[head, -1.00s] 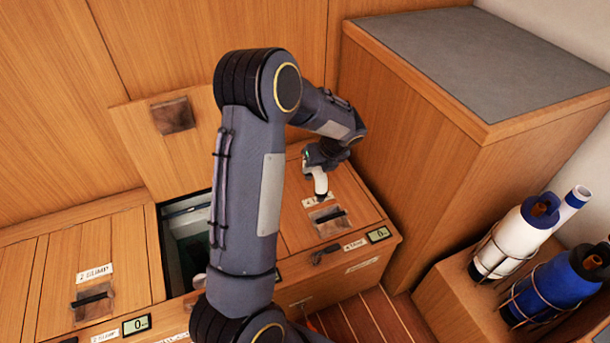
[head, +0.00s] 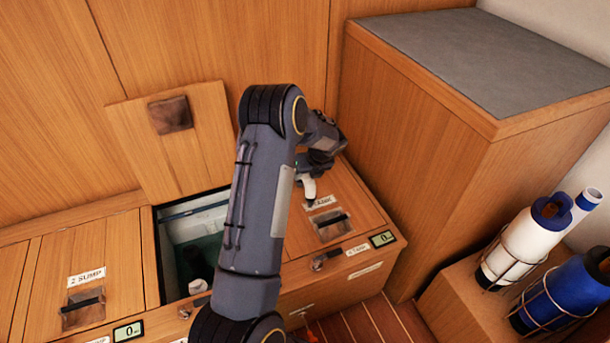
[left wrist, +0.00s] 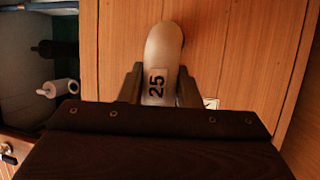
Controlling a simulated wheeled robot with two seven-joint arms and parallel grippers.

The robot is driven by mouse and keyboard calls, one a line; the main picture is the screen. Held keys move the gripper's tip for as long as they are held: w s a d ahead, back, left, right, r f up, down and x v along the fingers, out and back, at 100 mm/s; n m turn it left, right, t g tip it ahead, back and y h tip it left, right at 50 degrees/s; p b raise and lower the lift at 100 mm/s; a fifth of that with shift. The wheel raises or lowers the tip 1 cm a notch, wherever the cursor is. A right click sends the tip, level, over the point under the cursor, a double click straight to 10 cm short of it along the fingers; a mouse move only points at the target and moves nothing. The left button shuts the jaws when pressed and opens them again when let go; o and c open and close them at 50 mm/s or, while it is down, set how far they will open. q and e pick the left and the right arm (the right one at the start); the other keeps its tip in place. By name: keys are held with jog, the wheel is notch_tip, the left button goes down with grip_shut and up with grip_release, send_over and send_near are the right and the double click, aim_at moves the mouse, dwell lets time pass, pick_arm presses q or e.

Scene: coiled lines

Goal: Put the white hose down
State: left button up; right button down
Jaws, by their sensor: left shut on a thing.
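The white hose (head: 309,188) shows in the head view as a short pale curved end below my left gripper (head: 310,176). In the left wrist view the hose (left wrist: 164,48) is a rounded pale piece with a black "25" label, and the two dark fingers of my left gripper (left wrist: 160,88) are shut on its sides. The hose end is over the wooden locker top, right of the open sump well (head: 212,222); whether it touches the wood I cannot tell. The rest of the hose is hidden. My right gripper is in neither view.
A raised wooden lid (head: 165,140) leans behind the open well. A dark cylinder and a white cylinder (left wrist: 60,88) show inside the well. A tall grey-topped cabinet (head: 460,55) stands close on the right. White and blue bottles (head: 525,240) stand in a rack at far right.

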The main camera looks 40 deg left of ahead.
pick_arm(q)
jog(key=o, duration=1.1)
